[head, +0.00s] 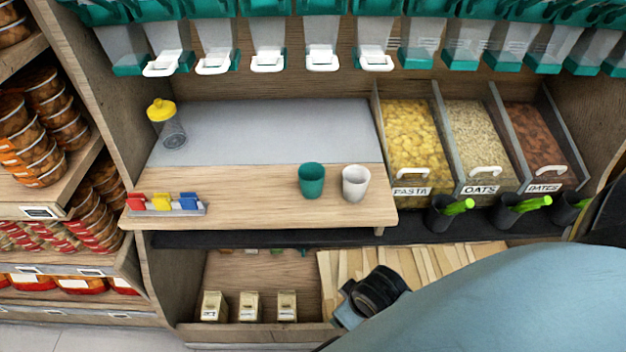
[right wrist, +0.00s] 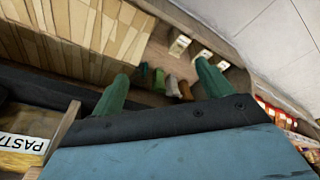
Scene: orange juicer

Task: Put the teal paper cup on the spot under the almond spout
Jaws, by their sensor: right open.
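The teal paper cup (head: 311,182) stands upright on the wooden counter (head: 250,215), just left of a white cup (head: 355,183). A row of clear dispensers with teal fittings hangs above, several with white spouts (head: 268,62). I cannot read any label that marks the almond spout. A grey surface (head: 270,130) lies below the spouts, behind the cups. My right arm comes in from the lower right in the head view, below the counter front. In the right wrist view my right gripper (right wrist: 162,85) is open and empty, its green fingers apart over the lower shelf. My left gripper is not in view.
A yellow-lidded jar (head: 166,125) stands at the back left. A rack of coloured clips (head: 165,205) sits at the counter's left front. Pasta (head: 411,140), oats and dates bins stand to the right, with green-handled scoops in dark holders before them. Small boxes (head: 250,306) stand below.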

